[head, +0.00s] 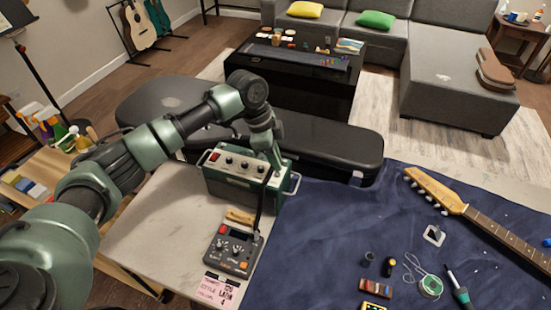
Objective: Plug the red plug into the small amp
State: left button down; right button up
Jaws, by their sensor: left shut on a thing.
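The small amp (237,186) is a green box with a pale control panel, several dark knobs and a red part at the panel's left. It stands at the back of the pale tabletop. My left gripper (275,164) points down at the right end of the amp's panel. It is shut on the end of a black cable (259,207), which hangs down to the pedal. The red plug at that end is hidden by the gripper, and I cannot tell whether it is in a socket. My right gripper is out of view.
A dark pedal (234,249) with knobs and a pink note (219,289) lie in front of the amp.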

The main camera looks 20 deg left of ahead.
pick_arm(q)
jog(key=shift+f, duration=1.05)
jog(key=c, duration=1.4)
grip_release()
jog(key=o, duration=0.4)
jog(key=shift+o, duration=0.2)
jog(key=shift+r, duration=0.1)
notch_tip(320, 180, up, 8)
jog(key=p, duration=0.8)
